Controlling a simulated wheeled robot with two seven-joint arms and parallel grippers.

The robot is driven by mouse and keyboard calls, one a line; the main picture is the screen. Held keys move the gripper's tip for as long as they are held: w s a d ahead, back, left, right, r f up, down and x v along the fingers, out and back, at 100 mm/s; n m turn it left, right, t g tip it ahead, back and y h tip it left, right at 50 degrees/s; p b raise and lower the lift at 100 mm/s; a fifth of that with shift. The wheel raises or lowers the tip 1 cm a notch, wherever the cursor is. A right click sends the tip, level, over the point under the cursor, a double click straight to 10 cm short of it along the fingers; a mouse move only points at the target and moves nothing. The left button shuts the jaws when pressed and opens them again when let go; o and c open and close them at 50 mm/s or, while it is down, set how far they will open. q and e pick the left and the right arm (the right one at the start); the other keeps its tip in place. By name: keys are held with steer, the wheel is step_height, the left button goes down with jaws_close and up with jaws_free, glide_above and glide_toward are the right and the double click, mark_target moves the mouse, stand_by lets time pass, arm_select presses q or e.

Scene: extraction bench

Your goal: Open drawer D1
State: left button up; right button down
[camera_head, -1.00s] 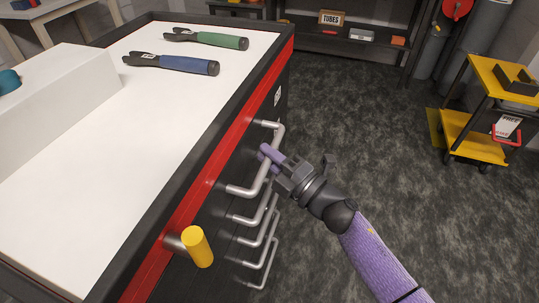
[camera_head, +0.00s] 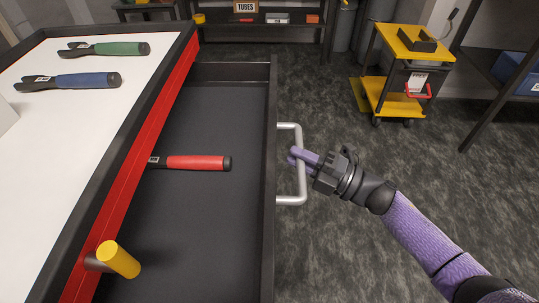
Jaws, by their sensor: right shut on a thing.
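The top drawer (camera_head: 215,225) of the bench stands pulled out, its dark interior in view; no D1 label is legible on it. Its silver bar handle (camera_head: 302,190) is on the drawer's right-hand front. My right gripper (camera_head: 298,156), with purple fingers, is shut on the middle of this handle. A red-handled tool (camera_head: 195,163) lies inside the drawer, its left end hidden under the bench top's edge. My left gripper is not in view.
On the white bench top (camera_head: 70,135) lie a green-handled tool (camera_head: 122,49) and a blue-handled tool (camera_head: 88,81). A yellow knob (camera_head: 119,260) sticks out at the bench's red edge. A yellow cart (camera_head: 385,97) stands at the back right.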

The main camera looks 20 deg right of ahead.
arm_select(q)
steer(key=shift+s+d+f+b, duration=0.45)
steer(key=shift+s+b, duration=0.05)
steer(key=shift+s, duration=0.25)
arm_select(e)
steer(key=s+d, duration=0.3)
steer(key=d, duration=0.5)
steer(key=shift+d, duration=0.4)
steer(key=c, duration=0.8)
jaws_free()
steer(key=shift+w, duration=0.1)
steer(key=shift+o, duration=1.1)
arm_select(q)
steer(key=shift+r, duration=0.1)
arm_select(e)
steer(key=v, duration=1)
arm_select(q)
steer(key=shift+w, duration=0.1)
arm_select(e)
steer(key=shift+f, duration=0.1)
